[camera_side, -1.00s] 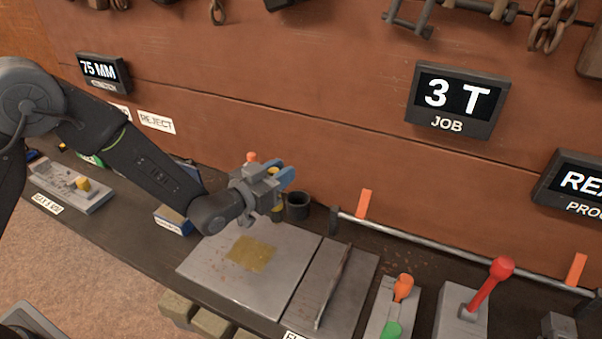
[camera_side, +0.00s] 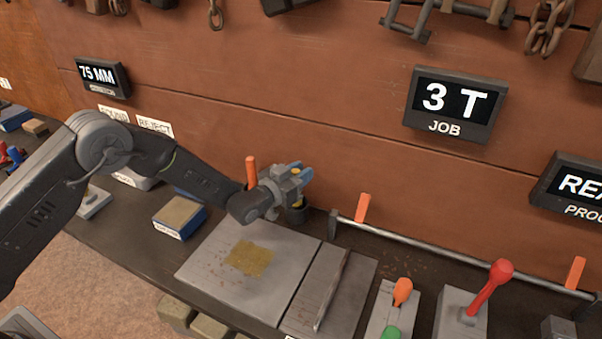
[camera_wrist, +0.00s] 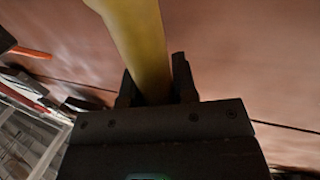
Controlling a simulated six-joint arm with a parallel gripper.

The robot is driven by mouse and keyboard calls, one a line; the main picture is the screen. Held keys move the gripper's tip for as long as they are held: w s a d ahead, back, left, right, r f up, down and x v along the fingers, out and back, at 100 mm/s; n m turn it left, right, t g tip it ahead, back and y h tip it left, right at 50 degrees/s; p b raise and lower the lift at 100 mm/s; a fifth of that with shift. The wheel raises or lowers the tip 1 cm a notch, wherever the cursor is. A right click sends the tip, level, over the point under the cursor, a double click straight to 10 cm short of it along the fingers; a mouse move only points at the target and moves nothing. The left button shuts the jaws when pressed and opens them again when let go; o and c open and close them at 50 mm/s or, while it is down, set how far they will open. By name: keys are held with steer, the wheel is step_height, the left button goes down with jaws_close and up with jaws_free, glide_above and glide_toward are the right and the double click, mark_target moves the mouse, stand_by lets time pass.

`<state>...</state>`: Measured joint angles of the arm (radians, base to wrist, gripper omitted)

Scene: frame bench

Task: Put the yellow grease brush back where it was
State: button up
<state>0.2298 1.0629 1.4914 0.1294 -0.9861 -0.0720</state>
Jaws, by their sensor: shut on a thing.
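My gripper (camera_side: 298,174) is shut on the yellow grease brush (camera_wrist: 143,45). In the wrist view, the brush's yellow handle stands between the two dark fingers and runs out of the top of the picture. In the side view, only small yellow parts of the brush show at the jaws, and its lower end is hidden. A dark cup (camera_side: 299,214) stands directly below the gripper at the back of the bench, partly covered by it. I cannot tell whether the brush's end is inside the cup.
A grey plate (camera_side: 222,284) with a yellowish grease patch (camera_side: 249,257) lies in front of the gripper. An orange upright (camera_side: 251,172) stands close behind my arm. A rail (camera_side: 440,252) with orange flags runs to the right. A blue-sided box (camera_side: 180,216) sits left of the plate.

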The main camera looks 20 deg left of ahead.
steer(key=shift+w+f, duration=0.2)
steer(key=shift+f, duration=0.15)
steer(key=o, duration=0.9)
steer(key=shift+o, duration=0.2)
